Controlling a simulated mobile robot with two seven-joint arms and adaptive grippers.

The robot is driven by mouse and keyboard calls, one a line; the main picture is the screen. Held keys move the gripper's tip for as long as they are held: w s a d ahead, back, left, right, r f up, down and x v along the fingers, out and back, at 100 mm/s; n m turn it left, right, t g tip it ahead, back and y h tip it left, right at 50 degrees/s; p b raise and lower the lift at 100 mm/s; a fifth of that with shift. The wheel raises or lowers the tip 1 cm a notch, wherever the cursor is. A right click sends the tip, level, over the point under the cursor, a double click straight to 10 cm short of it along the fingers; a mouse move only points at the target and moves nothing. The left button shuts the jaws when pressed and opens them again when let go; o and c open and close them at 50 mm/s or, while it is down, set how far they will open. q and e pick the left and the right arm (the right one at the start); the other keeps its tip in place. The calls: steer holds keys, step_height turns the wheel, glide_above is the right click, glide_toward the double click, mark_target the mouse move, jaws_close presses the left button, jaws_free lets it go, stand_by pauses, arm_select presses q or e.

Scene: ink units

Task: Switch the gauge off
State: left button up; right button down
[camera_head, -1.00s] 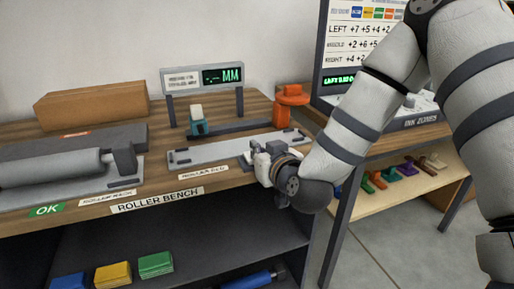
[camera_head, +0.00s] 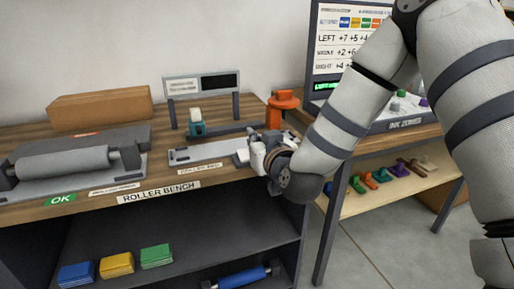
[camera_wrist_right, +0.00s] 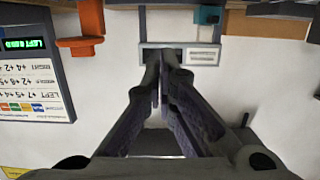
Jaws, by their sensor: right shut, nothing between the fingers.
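The gauge display (camera_head: 202,84) stands on two posts at the back of the roller bench. Its screen is dark, with a white label on the left half. A teal block with a white cap (camera_head: 196,124) sits on the dark rail below it. In the right wrist view the display (camera_wrist_right: 205,57) appears upside down, just beyond my fingertips. My right gripper (camera_wrist_right: 160,80) is shut and empty. In the head view my right gripper (camera_head: 250,150) is over the bench's right front, its fingertips largely hidden. I cannot make out a switch. My left gripper is not in view.
An orange post (camera_head: 282,105) stands right of the display. A roller (camera_head: 62,163) lies on its rack at left. The ink zones console (camera_head: 405,118) is at right. Colored blocks (camera_head: 116,264) and a blue roller (camera_head: 243,277) lie on the lower shelf.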

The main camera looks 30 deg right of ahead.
steer(key=f+v, duration=0.1)
steer(key=v, duration=0.7)
steer(key=shift+f+p, duration=0.3)
steer(key=shift+f, duration=0.2)
steer(key=shift+s, duration=0.15)
steer(key=s+a+f+n+g+y, duration=0.1)
steer(key=s+a+f+g, duration=0.15)
steer(key=s+f, duration=0.4)
steer(key=s+a+f+g+y, duration=0.1)
steer(key=s+a+f+g, duration=0.2)
steer(key=f, duration=0.6)
steer(key=s+a+f+n+g+y, duration=0.1)
steer(key=s+f+g, duration=0.35)
steer(key=f, duration=0.35)
steer(key=s+f+g, duration=0.3)
steer(key=s+f, duration=0.1)
steer(key=s, duration=0.6)
steer(key=s+a+f+g, duration=0.1)
steer(key=s+f+g, duration=0.2)
steer(key=s, duration=0.8)
steer(key=shift+s+a+f+g+y, duration=0.25)
steer(key=shift+f+g+y, duration=0.1)
steer(key=shift+g, duration=0.45)
